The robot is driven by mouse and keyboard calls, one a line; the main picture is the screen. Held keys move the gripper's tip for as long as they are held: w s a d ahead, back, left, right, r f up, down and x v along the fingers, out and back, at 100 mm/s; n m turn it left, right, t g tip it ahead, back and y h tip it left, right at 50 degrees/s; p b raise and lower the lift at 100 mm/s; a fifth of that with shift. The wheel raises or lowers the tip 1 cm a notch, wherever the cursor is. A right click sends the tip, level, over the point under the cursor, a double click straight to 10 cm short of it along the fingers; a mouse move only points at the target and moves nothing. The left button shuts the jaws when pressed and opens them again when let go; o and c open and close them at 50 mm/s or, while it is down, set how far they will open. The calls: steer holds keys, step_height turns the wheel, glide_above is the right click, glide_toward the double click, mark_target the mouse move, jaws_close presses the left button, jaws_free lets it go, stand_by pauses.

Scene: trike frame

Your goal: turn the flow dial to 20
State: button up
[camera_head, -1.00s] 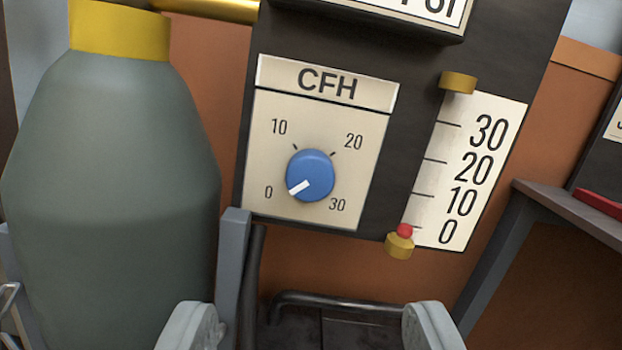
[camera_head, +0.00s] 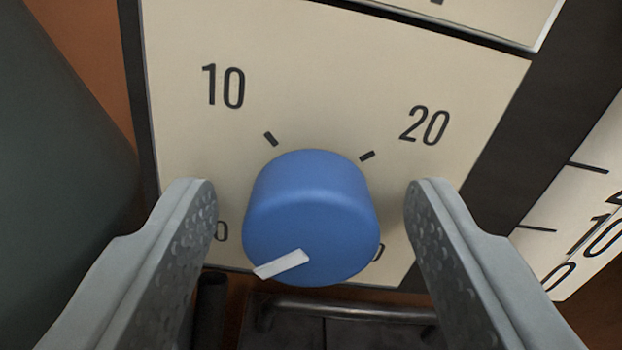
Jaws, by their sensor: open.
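The blue flow dial (camera_head: 312,215) sits on a cream panel (camera_head: 330,60) marked 10 and 20, with the 0 and 30 marks partly hidden. Its white pointer (camera_head: 281,264) points to the lower left, toward the 0 mark. The 20 mark (camera_head: 425,125) is at the upper right of the dial. My gripper (camera_head: 311,205) is open, with one finger on each side of the dial. A gap shows between each finger and the dial, so neither appears to touch it.
A dark grey-green cylinder (camera_head: 60,150) stands close on the left. A scale with number marks (camera_head: 590,225) is at the right edge. A dark pipe (camera_head: 345,312) runs below the panel.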

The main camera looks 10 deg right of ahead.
steer(key=c, duration=1)
